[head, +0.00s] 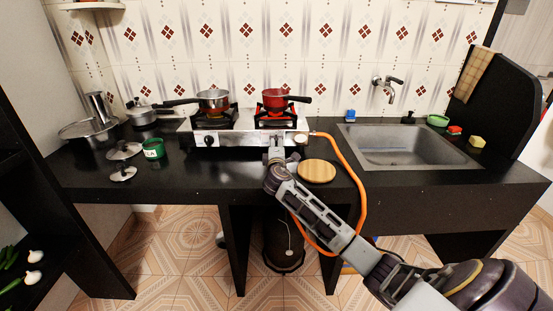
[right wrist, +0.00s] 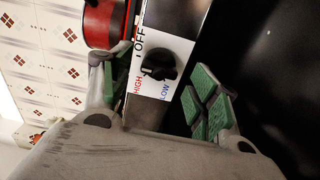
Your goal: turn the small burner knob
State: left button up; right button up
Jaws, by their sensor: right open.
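The two-burner stove (head: 240,139) stands on the black counter against the tiled wall. In the right wrist view a black burner knob (right wrist: 158,65) sits on a white label marked OFF, HIGH and LOW. My right gripper (head: 276,146) is in front of the stove's right half. Its green-padded fingers are open, one on each side of the knob in the right wrist view. I cannot tell whether they touch it. In the head view my gripper hides that knob. Another black knob (head: 209,140) shows on the stove's left front. My left gripper is not in view.
A red pot (head: 275,99) and a steel pan (head: 213,98) sit on the burners. An orange hose (head: 356,176) curves off the stove's right side. A round wooden board (head: 317,171) lies right of my gripper. Lids and a green tin (head: 153,148) are at left, a sink (head: 405,149) at right.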

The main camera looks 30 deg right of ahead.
jog(key=shift+v, duration=5.3)
jog(key=shift+s, duration=0.15)
